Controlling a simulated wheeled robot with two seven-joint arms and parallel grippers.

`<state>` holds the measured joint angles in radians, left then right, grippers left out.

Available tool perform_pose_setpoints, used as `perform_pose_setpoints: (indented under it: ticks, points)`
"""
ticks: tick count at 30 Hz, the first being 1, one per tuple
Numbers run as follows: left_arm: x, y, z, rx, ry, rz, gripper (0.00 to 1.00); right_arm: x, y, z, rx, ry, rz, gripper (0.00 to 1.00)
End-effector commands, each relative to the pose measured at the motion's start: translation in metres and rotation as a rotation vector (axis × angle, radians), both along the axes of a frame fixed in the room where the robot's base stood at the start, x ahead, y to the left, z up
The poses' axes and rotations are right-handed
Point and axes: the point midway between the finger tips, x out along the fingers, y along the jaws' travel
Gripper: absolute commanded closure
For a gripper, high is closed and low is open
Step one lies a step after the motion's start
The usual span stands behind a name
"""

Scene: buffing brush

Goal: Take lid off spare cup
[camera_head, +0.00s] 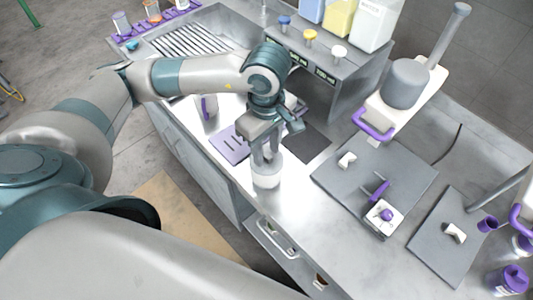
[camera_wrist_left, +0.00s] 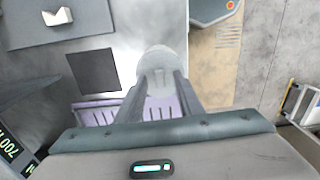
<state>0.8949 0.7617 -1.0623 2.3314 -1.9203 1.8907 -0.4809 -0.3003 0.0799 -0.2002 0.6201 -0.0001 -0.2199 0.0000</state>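The spare cup (camera_head: 266,180) is white and pale, and stands upright near the front edge of the metal counter. My left gripper (camera_head: 267,159) points down at it from above, with one finger at each side of its top. In the left wrist view the cup (camera_wrist_left: 157,62) shows between the fingertips (camera_wrist_left: 161,80), which lie close to its sides. I cannot tell whether they press on it. The lid cannot be told apart from the cup. My right gripper is out of view.
A purple slotted rack (camera_head: 229,146) lies just left of the cup. A shelf unit (camera_head: 345,75) with bottles stands behind. Grey mats (camera_head: 403,178) with a white-and-purple device are to the right. Bare counter (camera_head: 302,195) lies between the cup and mats.

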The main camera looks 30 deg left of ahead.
Motion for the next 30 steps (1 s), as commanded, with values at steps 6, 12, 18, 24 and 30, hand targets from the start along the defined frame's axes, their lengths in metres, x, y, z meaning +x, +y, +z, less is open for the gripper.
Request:
perform_pose_setpoints:
  ticks: [6, 12, 18, 24, 30]
  points:
    - [0.0001, 0.0001, -0.0070, 0.000, -0.001, 0.000, 0.66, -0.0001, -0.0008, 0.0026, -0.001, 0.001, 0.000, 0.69]
    - [0.0001, 0.0001, -0.0068, 0.000, -0.001, 0.000, 0.66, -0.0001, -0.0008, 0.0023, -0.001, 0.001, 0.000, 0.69]
    - [0.0001, 0.0001, -0.0066, 0.000, -0.001, 0.000, 0.71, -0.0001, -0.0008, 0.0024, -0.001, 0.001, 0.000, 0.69]
    - [0.0001, 0.0001, -0.0065, 0.000, -0.001, 0.000, 1.00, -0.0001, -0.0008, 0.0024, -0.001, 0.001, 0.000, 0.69]
    - [0.0001, 0.0001, -0.0064, 0.000, -0.001, 0.000, 1.00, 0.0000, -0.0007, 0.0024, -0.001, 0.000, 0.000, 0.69]
